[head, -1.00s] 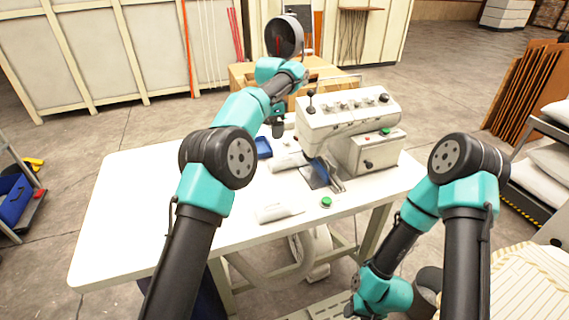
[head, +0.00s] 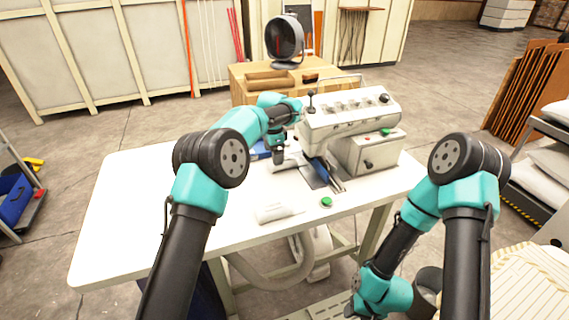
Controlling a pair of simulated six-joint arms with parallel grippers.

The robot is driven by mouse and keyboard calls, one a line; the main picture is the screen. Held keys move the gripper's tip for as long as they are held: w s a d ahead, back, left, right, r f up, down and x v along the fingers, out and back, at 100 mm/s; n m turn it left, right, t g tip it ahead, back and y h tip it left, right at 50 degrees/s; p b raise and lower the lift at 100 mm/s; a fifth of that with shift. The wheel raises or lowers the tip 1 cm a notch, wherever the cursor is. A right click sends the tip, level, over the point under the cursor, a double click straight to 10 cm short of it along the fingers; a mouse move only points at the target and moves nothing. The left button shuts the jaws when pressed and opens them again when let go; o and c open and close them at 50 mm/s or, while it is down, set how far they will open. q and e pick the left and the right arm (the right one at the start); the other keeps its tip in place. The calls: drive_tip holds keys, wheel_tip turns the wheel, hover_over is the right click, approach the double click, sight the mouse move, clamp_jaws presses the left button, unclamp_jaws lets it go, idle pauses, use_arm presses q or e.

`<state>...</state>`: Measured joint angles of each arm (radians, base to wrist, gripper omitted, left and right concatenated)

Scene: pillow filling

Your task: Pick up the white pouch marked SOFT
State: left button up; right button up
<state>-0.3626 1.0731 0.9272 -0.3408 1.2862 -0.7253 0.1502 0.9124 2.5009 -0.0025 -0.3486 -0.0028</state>
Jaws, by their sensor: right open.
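A small white pouch-like item (head: 277,213) lies flat on the white table near its front edge. No SOFT marking is readable on it. Another pale item (head: 284,166) lies further back, beside the machine. My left gripper (head: 279,157) hangs low over the table next to that pale item, near a blue object. It is small and dark, and its jaws cannot be made out. My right gripper (head: 352,311) is low at the bottom of the view, below the table's front edge and away from both white items. It is open and mostly hidden by its wrist.
A white machine (head: 348,120) with knobs stands at the table's back right. A blue object (head: 260,150) lies behind my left arm. The left part of the white table (head: 130,210) is clear. A wooden bench (head: 240,85) stands behind.

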use_arm(q)
drive_tip(key=shift+a+f, duration=0.15)
drive_tip(key=shift+f, duration=2.45)
drive_tip(key=shift+c, duration=0.2)
drive_tip(key=c, duration=1)
drive_tip(key=shift+r, duration=0.1)
drive_tip(key=shift+r, duration=1.75)
drive_tip(key=s+a, duration=0.2)
drive_tip(key=a, duration=0.3)
drive_tip(key=s+a, duration=0.2)
drive_tip(key=a, duration=0.4)
drive_tip(key=s+a, duration=0.2)
drive_tip(key=a, duration=0.4)
drive_tip(key=shift+s, duration=0.1)
